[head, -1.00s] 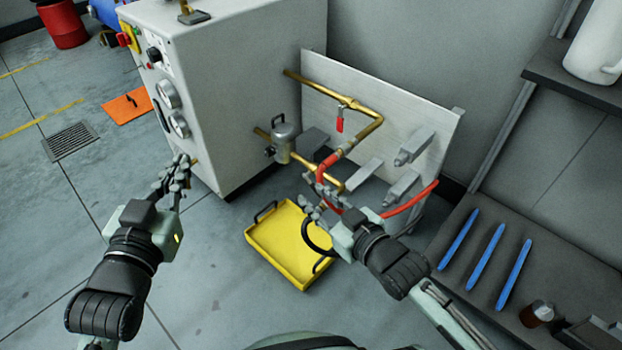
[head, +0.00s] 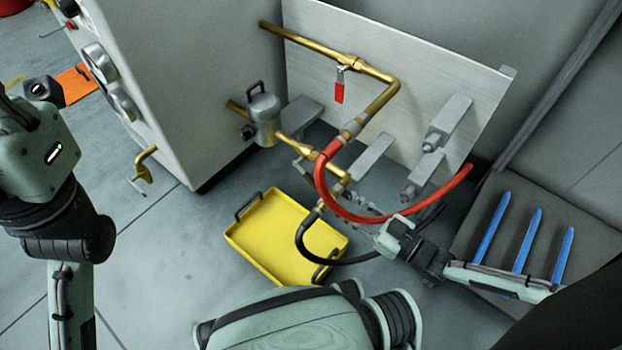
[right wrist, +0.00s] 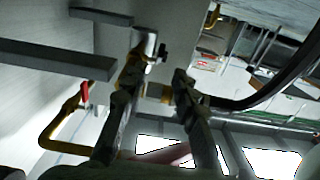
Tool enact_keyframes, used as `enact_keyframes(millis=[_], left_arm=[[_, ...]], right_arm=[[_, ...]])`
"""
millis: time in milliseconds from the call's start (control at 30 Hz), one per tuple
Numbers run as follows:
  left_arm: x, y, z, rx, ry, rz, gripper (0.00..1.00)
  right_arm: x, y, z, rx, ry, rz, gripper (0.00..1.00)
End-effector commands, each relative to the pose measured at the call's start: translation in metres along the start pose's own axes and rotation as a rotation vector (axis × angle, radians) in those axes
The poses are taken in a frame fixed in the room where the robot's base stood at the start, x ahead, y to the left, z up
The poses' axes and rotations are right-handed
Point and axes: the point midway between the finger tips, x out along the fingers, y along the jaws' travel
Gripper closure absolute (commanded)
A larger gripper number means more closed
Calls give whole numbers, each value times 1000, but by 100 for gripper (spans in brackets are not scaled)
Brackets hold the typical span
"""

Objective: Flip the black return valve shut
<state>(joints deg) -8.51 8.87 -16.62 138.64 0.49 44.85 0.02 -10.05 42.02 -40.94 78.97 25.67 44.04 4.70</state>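The black hose (head: 312,250) hangs in a loop from a fitting on the lower brass pipe (head: 288,142). The black return valve's lever cannot be made out clearly; it may be hidden near that fitting. A second valve on the upper brass pipe (head: 322,50) has a hanging red handle (head: 339,92), which also shows in the right wrist view (right wrist: 84,92). My right gripper (head: 350,203) is beside the lower pipe and hoses. In the right wrist view its fingers (right wrist: 153,95) are apart, with pipework beyond them. My left gripper (head: 14,112) is at the left edge, its fingers partly cut off.
A red hose (head: 325,190) curves in front of my right gripper. A yellow tray (head: 275,230) lies on the floor below. A grey cabinet (head: 190,80) stands at left. A shelf with blue sticks (head: 528,240) is at right. Grey blocks (head: 447,122) project from the panel.

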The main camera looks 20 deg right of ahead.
Motion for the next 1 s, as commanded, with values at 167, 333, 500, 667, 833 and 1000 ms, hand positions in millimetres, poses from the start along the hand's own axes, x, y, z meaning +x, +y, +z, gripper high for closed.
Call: enact_keyframes(millis=[167, 333, 500, 667, 833, 1000], left_arm=[[-1, 1, 1, 5, 13, 19, 100], [0, 2, 2, 11, 24, 35, 100], [1, 3, 2, 14, 30, 46, 100], [3, 3, 3, 17, 32, 50, 100], [3, 3, 3, 17, 32, 50, 100], [3, 3, 3, 17, 33, 51, 100]], right_arm=[[39, 0, 0, 0, 6, 0, 72], [71, 0, 0, -1, 4, 0, 72], [91, 0, 0, -1, 2, 0, 72], [98, 0, 0, 0, 0, 0, 72], [99, 0, 0, -1, -1, 0, 72], [98, 0, -1, -1, 0, 0, 83]])
